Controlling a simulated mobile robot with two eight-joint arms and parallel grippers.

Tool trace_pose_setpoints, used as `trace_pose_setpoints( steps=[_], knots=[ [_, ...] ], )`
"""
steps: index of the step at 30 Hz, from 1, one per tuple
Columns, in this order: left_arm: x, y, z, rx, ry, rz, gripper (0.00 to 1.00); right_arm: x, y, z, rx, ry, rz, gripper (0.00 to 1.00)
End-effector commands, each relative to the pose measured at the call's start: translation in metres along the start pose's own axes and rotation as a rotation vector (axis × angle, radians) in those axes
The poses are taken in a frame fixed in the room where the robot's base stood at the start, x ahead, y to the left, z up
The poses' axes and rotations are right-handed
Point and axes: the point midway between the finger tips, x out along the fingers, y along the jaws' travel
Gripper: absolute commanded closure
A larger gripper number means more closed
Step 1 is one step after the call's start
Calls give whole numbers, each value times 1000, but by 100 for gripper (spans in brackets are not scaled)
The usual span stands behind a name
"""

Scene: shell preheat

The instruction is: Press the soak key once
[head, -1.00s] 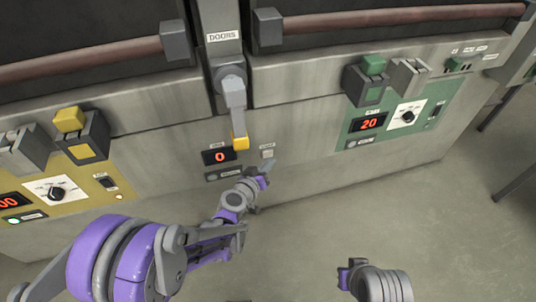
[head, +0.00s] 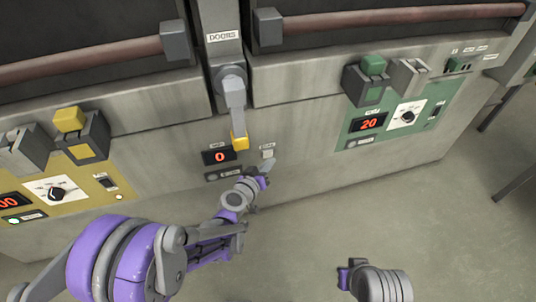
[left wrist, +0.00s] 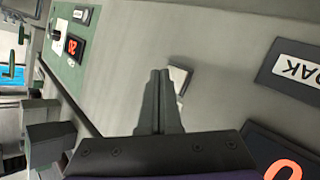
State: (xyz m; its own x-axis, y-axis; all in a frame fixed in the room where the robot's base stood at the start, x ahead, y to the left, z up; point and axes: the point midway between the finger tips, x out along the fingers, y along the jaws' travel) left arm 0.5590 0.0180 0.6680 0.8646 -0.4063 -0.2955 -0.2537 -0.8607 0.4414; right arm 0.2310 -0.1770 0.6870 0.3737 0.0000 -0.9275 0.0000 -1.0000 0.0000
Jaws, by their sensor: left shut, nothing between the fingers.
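The soak key is a small pale square key (head: 267,154) on the grey front panel, right of a red display reading 0 (head: 219,156). In the left wrist view the key (left wrist: 178,78) shows just behind and right of the fingertips, partly hidden by them. A plate whose visible letters read OAK (left wrist: 298,70) is at the right there. My left gripper (head: 268,166) is shut and empty, its tips just below the key in the head view. Its closed fingers (left wrist: 160,74) are close to the key; I cannot tell whether they touch. My right arm's end (head: 347,275) shows low in the head view.
A yellow-tipped lever (head: 239,142) hangs above the display, under the DOORS label. A green panel (head: 395,123) with a 20 display and dial is at the right. A yellow panel (head: 90,191) is at the left. The floor in front is clear.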

Motion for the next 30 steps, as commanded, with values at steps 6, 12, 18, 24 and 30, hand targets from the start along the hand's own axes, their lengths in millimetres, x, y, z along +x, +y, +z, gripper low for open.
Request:
trace_pose_setpoints(
  steps=[6, 12, 18, 24, 30],
  knots=[
    [0, 0, 0, 0, 0, 0, 100, 0, 0, 0, 0, 0, 0, 100],
    [3, -3, -3, 0, 1, -1, 100, -2, 0, 0, 0, 1, 0, 100],
    [6, -4, -5, 0, 0, 0, 100, -3, 0, -1, 0, 1, 0, 100],
    [6, -4, -4, 0, 0, 0, 100, -3, 0, -1, 0, 1, 0, 100],
    [7, -5, -5, 0, 0, 0, 100, -3, 0, -1, 0, 1, 0, 100]
  ],
)
